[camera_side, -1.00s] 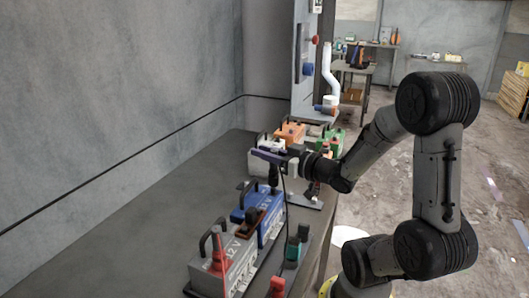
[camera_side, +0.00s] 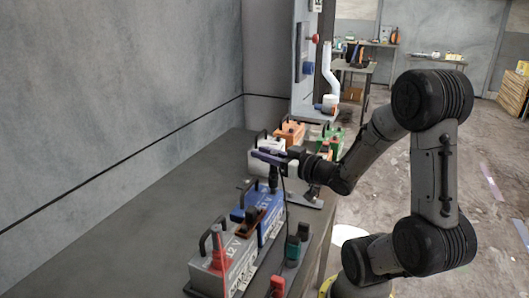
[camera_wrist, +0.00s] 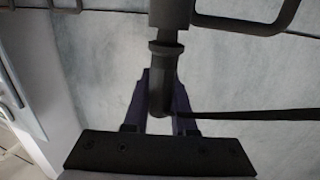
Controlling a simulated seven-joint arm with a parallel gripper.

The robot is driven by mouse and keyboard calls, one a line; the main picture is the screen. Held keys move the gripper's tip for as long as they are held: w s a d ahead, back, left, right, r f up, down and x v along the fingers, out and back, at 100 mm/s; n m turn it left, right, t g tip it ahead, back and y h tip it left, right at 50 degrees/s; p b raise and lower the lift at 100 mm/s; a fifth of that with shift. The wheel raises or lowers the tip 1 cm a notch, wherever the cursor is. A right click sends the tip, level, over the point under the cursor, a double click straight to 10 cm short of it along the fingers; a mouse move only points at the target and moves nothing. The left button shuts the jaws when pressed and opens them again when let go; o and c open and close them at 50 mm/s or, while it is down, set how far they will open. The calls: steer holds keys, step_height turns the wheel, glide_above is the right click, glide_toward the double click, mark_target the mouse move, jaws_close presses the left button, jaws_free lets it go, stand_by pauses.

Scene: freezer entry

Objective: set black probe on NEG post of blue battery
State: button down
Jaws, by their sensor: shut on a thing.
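The blue battery (camera_side: 271,226) stands on the bench in the side view, behind a grey 12 V battery (camera_side: 222,263). My gripper (camera_side: 268,157) is shut on the black probe (camera_side: 274,181), which hangs upright below the jaws. The probe's lower end is at the far end of the blue battery; I cannot tell whether it touches. In the wrist view the probe (camera_wrist: 160,95) sits between the purple fingers (camera_wrist: 159,100), its cable (camera_wrist: 255,114) leading right. The NEG post cannot be made out.
A red probe (camera_side: 218,256) stands at the grey battery. Green (camera_side: 293,248) and red (camera_side: 277,286) parts stand along the bench's right side. White (camera_side: 266,145), orange (camera_side: 290,131) and green (camera_side: 330,143) units stand farther back. The bench's left side (camera_side: 150,215) is clear.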

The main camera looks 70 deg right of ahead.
mark_target(274, 152)
steer(key=shift+f, duration=1)
steer(key=c, duration=0.6)
jaws_free()
steer(key=shift+c, duration=0.2)
steer(key=shift+s, duration=0.1)
steer(key=shift+s, duration=0.25)
steer(key=shift+r+v, duration=0.15)
steer(key=shift+v, duration=0.45)
steer(key=shift+r+v, duration=0.15)
steer(key=shift+v, duration=0.45)
step_height(274, 152, up, 5)
steer(key=shift+a+r, duration=0.1)
steer(key=shift+r, duration=0.65)
